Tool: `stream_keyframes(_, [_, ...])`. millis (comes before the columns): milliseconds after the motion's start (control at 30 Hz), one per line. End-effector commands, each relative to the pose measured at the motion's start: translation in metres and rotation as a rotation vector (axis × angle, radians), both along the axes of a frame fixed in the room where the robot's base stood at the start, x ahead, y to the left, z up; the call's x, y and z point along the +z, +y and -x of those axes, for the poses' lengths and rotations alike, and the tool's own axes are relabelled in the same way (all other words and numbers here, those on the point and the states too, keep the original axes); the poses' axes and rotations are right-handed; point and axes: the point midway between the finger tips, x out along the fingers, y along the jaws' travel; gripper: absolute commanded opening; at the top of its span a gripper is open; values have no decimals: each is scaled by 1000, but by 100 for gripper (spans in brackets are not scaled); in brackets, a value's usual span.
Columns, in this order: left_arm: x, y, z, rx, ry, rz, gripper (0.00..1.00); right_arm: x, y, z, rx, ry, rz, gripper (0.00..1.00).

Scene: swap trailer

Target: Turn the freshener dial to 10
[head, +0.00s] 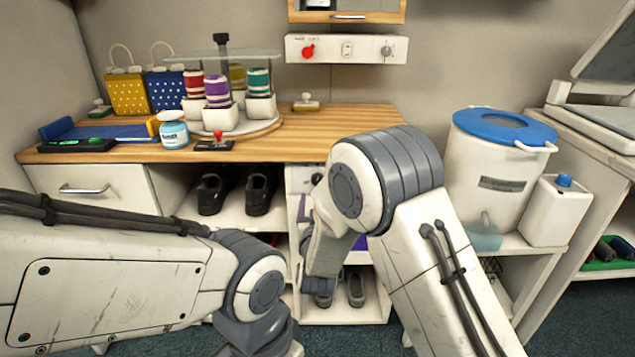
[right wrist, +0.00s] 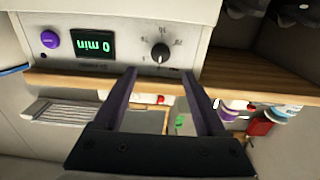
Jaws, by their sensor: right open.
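The freshener (right wrist: 120,20) is a pale box that appears upside down in the right wrist view. It has a black dial (right wrist: 160,53) with small marks around it, a green display (right wrist: 93,45) reading "0 min" and a purple button (right wrist: 50,39). My right gripper (right wrist: 159,74) is open and empty, its two dark fingers pointing at the box. The dial lies just beyond the fingertips, between them in the picture; I cannot tell whether they touch. The dial's exact setting is too small to read. In the head view my right arm hides much of this area. My left gripper is out of view.
Shoes (head: 258,192) sit on shelves below. A white bin with a blue lid (head: 503,127) and a white canister (head: 553,212) stand at the right.

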Motion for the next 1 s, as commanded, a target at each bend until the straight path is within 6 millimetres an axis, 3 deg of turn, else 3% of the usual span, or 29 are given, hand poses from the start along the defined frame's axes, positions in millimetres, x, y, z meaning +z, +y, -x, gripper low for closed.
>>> stream_keyframes(200, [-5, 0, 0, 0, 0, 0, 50, -1, -1, -43, -1, -2, -2, 74])
stream_keyframes(400, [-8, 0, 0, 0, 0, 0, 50, -1, 0, -73, 1, 0, -1, 74])
stream_keyframes(600, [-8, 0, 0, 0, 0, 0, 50, 0, 0, -85, 2, 2, -1, 74])
stream_keyframes(867, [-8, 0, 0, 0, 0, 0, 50, 0, 0, -85, 3, 2, 0, 74])
stream_keyframes(1000, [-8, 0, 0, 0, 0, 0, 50, 0, 0, -85, 3, 2, -1, 20])
